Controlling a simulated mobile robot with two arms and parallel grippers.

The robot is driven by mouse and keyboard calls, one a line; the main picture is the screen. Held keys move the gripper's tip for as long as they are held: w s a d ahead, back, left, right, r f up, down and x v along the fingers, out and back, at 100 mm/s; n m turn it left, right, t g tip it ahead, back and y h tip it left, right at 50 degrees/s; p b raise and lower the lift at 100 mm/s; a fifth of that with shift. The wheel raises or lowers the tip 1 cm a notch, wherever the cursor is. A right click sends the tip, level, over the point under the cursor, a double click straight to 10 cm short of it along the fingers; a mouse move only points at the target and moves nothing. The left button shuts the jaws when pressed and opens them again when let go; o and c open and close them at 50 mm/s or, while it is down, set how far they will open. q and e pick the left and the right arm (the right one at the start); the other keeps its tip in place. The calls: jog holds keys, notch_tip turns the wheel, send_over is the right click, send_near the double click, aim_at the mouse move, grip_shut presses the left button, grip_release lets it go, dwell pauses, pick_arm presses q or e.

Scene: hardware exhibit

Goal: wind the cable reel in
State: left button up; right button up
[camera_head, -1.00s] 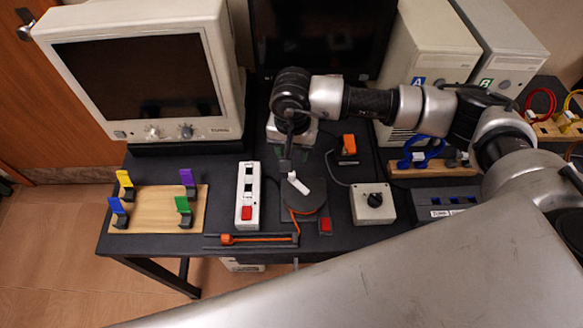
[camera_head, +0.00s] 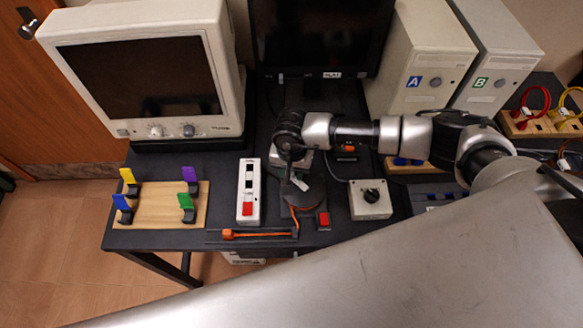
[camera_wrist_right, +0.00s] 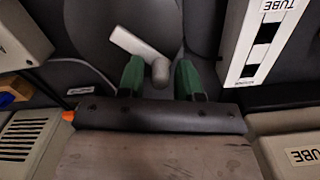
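The cable reel (camera_head: 308,198) is a dark disc on the table with a pale crank (camera_head: 301,184) on top. Its orange cable (camera_head: 262,235) runs from the disc to a flat track in front, with an orange end piece (camera_head: 229,235) at the track's left. My right gripper (camera_head: 287,183) is over the reel's left side, pointing down. In the right wrist view its green fingers (camera_wrist_right: 160,78) stand apart on both sides of the knob of the crank (camera_wrist_right: 137,46), with small gaps. I cannot tell whether they touch it. My left gripper is not in view.
A white strip with a red switch (camera_head: 248,193) stands left of the reel. A red button (camera_head: 324,219) and a grey knob box (camera_head: 371,199) are to its right. A board with coloured levers (camera_head: 160,205) lies left; a monitor (camera_head: 140,75) stands behind.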

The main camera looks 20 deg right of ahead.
grip_shut()
